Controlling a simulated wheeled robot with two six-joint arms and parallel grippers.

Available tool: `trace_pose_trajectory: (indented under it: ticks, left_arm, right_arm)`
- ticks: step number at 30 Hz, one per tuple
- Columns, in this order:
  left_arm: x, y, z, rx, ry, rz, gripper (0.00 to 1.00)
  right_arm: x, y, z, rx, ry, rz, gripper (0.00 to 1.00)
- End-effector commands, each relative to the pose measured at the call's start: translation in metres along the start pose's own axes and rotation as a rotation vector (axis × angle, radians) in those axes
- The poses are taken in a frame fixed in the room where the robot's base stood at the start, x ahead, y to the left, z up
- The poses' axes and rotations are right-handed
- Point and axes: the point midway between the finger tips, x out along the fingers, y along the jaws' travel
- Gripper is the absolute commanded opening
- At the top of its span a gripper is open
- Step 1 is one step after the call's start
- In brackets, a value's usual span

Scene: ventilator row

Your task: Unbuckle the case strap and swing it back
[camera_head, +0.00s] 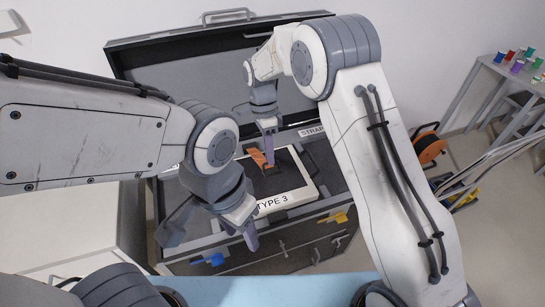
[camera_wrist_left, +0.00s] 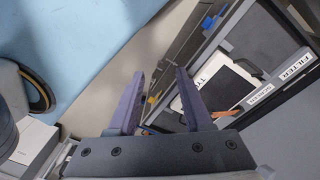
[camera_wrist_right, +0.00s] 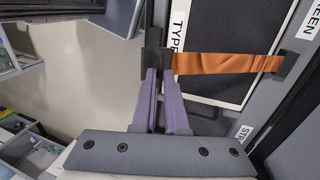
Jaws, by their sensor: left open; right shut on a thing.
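An orange strap (camera_wrist_right: 225,63) lies across a dark, white-edged panel (camera_wrist_right: 215,88) in the right wrist view. It runs from a dark buckle (camera_wrist_right: 155,59) on the left to a dark anchor (camera_wrist_right: 287,65) on the right. In the head view the strap (camera_head: 257,157) is partly covered by my right gripper (camera_head: 268,146). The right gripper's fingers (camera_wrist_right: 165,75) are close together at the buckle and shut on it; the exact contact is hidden. My left gripper (camera_head: 243,228) is open and empty in front of the "TYPE 3" panel, apart from the strap. Its fingers (camera_wrist_left: 160,92) stand well apart.
A grey open lid (camera_head: 185,80) stands behind the panel. Drawer fronts with a blue handle (camera_head: 207,260) and a yellow handle (camera_head: 334,218) are below it. A pale blue surface (camera_head: 270,289) is nearest me. An orange reel (camera_head: 428,150) is on the floor right.

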Motion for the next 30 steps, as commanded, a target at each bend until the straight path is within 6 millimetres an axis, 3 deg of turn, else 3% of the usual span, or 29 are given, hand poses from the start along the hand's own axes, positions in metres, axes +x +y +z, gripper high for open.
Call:
trace_pose_trajectory:
  ticks: [1, 6, 22, 26, 30]
  left_arm:
    - [-0.008, 0.001, 0.0, 0.0, 0.0, 0.0, 0.5]
    - [-0.017, 0.001, -0.001, 0.0, 0.0, 0.0, 0.5]
    - [-0.018, 0.001, -0.001, 0.0, 0.0, 0.0, 0.5]
    - [-0.017, 0.001, -0.001, -0.016, -0.013, 0.005, 0.0]
    - [-0.009, 0.0, 0.001, -0.112, -0.097, 0.041, 0.0]
  right_arm:
    - [-0.009, -0.01, 0.0, 0.0, 0.0, -0.031, 0.0]
    - [-0.017, -0.016, 0.0, -0.001, 0.0, -0.029, 0.0]
    - [-0.018, -0.02, -0.001, 0.0, 0.0, -0.028, 0.0]
    - [-0.018, -0.02, -0.001, 0.0, 0.0, -0.028, 0.0]
    - [-0.018, -0.02, -0.001, 0.0, 0.0, -0.028, 0.0]
